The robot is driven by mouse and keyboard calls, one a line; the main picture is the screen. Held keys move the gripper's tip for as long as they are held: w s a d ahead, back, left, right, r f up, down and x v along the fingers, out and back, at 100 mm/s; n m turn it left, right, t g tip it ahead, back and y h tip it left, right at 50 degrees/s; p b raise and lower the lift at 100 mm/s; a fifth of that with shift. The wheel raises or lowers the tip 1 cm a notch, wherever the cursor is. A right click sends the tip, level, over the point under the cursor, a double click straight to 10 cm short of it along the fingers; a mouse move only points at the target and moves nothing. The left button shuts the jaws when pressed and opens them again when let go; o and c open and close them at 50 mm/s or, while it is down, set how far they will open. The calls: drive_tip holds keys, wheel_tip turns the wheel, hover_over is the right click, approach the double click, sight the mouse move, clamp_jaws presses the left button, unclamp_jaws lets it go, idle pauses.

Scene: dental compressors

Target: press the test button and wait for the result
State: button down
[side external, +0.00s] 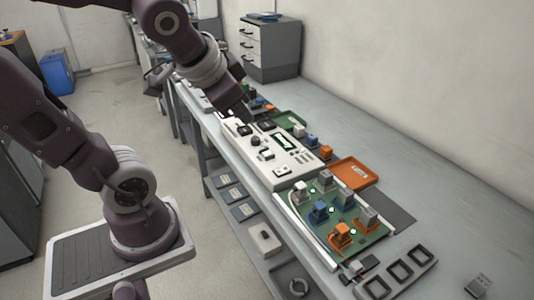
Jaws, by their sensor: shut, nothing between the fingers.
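A white test unit (279,170) stands on the long bench. I cannot tell which of these is the test button, and the display text is too small to read. My gripper (240,113) is shut and empty at the far left end of the unit, pointing down. Its fingertips are small and dark here, and I cannot tell whether they touch the unit. A green board (375,236) with several grey, blue and orange parts lies at the near end of the unit.
An orange tray (352,172) and a green tray (291,118) lie behind the unit, with small coloured parts between them. A grey holder with square openings (400,271) lies at the near end. A drawer cabinet (269,48) stands behind.

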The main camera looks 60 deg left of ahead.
drive_tip(key=w+a+f+m+y, duration=0.1)
drive_tip(key=w+a+y, duration=0.1)
drive_tip(key=w+a, duration=0.45)
drive_tip(key=m+t+h, duration=0.3)
drive_tip(key=m+h, duration=0.1)
drive_tip(key=m, duration=0.2)
hover_over(264, 154)
wheel_tip(264, 154, down, 11)
drive_tip(key=shift+f, duration=0.2)
drive_tip(key=shift+f, duration=4.4)
drive_tip(key=shift+d+f, duration=0.1)
drive_tip(key=shift+f, duration=0.3)
